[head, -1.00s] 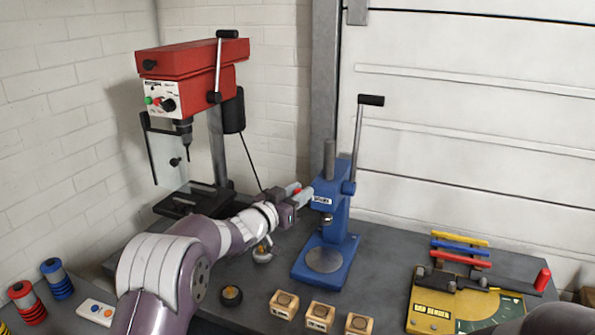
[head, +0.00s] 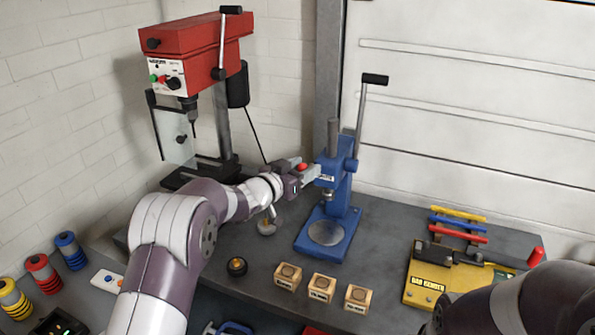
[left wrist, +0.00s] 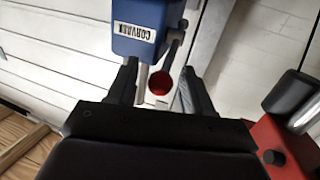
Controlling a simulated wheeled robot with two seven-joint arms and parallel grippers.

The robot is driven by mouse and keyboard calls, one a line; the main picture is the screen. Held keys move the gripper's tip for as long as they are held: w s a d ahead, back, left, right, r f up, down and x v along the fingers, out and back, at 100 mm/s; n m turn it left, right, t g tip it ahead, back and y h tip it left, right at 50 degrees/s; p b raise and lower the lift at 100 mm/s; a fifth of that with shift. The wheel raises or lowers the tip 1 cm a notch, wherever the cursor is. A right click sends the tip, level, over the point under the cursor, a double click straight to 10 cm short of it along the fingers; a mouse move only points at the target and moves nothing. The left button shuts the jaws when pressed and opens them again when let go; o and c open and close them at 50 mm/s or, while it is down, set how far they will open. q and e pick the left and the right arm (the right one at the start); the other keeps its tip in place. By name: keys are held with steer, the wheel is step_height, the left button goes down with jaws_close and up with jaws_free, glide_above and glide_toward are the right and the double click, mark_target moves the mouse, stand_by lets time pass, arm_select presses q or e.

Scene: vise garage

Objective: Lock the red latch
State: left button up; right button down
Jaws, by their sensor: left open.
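The blue press (head: 333,185) stands on the bench, with a label on its front. A small red ball-shaped knob (left wrist: 160,82) shows in front of the press in the left wrist view. It appears between the two fingers of my left gripper (left wrist: 155,88), which are apart on either side of it. In the head view the red knob (head: 302,167) shows by the fingers of my left gripper (head: 309,173), at the left side of the press head. I cannot tell whether the fingers touch it. My right arm is at the lower right; its gripper is not in view.
A red drill press (head: 198,62) stands at the back left. Several wooden blocks (head: 321,288) lie in front of the blue press. A yellow bending jig (head: 425,289) with coloured bars is at the right. Bench surface between press and jig is clear.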

arm_select(q)
steer(key=b+v, duration=0.2)
steer(key=v, duration=1)
steer(key=shift+s+b, duration=0.25)
steer(key=shift+b, duration=0.1)
steer(key=shift+a, duration=0.1)
steer(key=shift+c, duration=0.3)
